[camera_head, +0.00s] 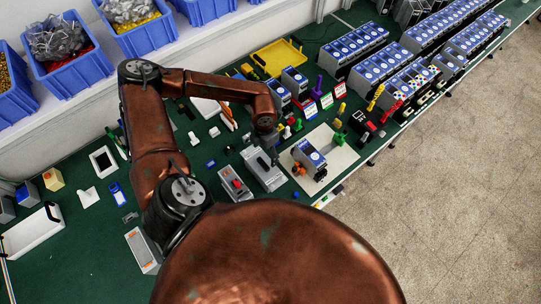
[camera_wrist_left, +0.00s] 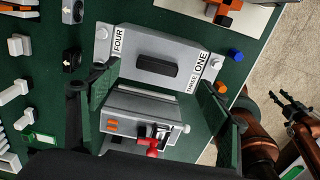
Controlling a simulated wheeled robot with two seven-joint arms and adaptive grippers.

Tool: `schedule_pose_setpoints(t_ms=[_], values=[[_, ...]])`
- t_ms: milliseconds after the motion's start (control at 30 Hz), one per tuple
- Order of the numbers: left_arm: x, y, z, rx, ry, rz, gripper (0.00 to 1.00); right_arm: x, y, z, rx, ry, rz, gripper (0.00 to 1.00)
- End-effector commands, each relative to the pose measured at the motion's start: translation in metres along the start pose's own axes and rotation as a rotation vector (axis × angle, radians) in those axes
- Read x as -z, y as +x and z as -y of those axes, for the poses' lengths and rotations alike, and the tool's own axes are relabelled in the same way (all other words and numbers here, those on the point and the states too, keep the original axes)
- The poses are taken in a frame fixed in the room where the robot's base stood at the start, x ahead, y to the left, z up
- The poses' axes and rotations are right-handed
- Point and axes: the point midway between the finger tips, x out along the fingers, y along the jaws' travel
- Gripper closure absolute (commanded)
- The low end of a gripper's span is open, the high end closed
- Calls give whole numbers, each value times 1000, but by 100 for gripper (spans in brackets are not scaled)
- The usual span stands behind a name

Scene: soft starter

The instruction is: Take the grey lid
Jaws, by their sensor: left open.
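The grey lid (camera_wrist_left: 188,52) is a flat grey plate with a raised black handle (camera_wrist_left: 156,67) and labels reading FOUR, THREE and ONE. In the head view the grey lid (camera_head: 266,178) lies on the green bench, partly hidden by my arm. My left gripper (camera_head: 266,156) is above it. In the left wrist view my left gripper (camera_wrist_left: 158,90) is open, with its dark fingers wide apart below the lid's handle and nothing held. Contact with the lid cannot be told. My right gripper (camera_wrist_left: 288,103) shows small at the right edge of the wrist view; its jaws are unclear.
A grey unit with a red switch (camera_head: 236,185) lies beside the lid. A blue-fronted module (camera_head: 309,154) stands on a cream plate (camera_head: 343,158). Small loose parts and a yellow tray (camera_head: 277,57) lie around. Blue bins (camera_head: 66,62) line the shelf.

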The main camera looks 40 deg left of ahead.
Motion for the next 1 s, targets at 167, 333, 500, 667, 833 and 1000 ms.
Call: schedule_pose_setpoints(t_ms=[167, 333, 500, 667, 833, 1000], values=[[1, 18, -1, 1, -4, -4, 29, -24, -8, 2, 2, 7, 30, 60], [6, 35, -3, 1, -6, -5, 29, -35, -18, 1, 1, 9, 43, 60], [10, 60, -4, 2, -8, -4, 29, -18, -29, -2, -2, 4, 24, 60], [10, 74, -5, 1, -7, -3, 29, 0, -31, -4, -4, 1, 0, 60], [10, 76, -5, 2, -6, -2, 29, -2, -30, -4, -4, 1, 3, 60], [9, 76, -4, 2, -6, -2, 37, -10, -30, -3, -3, 3, 14, 60]])
